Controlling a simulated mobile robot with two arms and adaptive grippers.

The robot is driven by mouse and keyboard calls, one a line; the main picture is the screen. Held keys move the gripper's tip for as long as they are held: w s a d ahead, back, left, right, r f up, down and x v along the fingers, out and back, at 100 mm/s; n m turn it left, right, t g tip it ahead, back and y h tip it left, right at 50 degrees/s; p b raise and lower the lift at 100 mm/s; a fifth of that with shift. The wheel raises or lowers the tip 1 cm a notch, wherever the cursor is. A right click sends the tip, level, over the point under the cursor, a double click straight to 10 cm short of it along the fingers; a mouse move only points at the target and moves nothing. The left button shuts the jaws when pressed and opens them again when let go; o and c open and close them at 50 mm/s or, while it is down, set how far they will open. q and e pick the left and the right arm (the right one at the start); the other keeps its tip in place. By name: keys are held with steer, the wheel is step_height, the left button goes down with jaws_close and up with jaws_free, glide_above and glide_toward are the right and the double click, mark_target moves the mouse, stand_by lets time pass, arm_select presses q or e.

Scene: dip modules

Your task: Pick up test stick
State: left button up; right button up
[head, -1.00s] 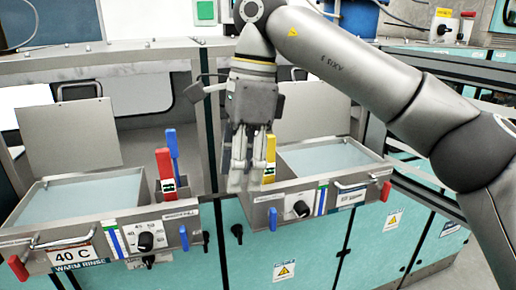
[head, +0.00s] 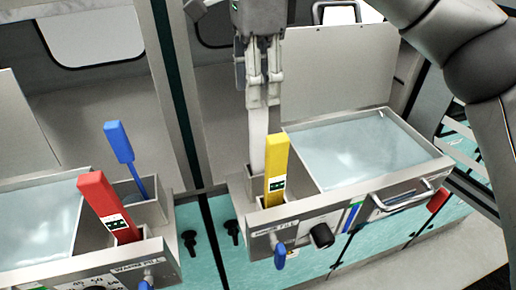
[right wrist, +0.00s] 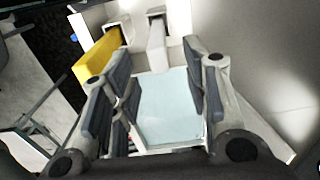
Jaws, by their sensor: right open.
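A plain white stick (head: 258,140) stands upright in a narrow holder at the left side of the right bath, beside a yellow stick (head: 276,170) with a dark label. My right gripper (head: 262,98) is above and at the white stick's top, fingers pointing down. In the right wrist view, the gripper (right wrist: 160,75) is open, with the white stick (right wrist: 157,48) lined up between its fingers and the yellow stick (right wrist: 98,60) outside on the left. I cannot tell whether a finger touches the white stick. My left gripper is not in view.
A red stick (head: 108,205) and a tilted blue stick (head: 120,145) stand in the left bath's holder. The right bath (head: 360,150) holds pale liquid, with a raised lid (head: 335,75) behind. A handle (head: 400,198) and knob (head: 321,236) stick out in front.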

mark_target(258, 125)
step_height(258, 125, down, 2)
steer(key=shift+f, duration=0.2)
steer(key=shift+w+f, duration=0.1)
steer(key=shift+f, duration=0.2)
step_height(258, 125, down, 2)
steer(key=shift+d+f+p, duration=0.1)
steer(key=shift+f+p, duration=0.1)
steer(key=shift+p, duration=1)
steer(key=shift+s+f+p, duration=0.2)
steer(key=shift+f+p, duration=0.1)
steer(key=shift+f, duration=1.15)
steer(key=c, duration=0.4)
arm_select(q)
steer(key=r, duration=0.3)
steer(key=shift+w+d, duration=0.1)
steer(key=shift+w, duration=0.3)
arm_select(e)
jaws_close()
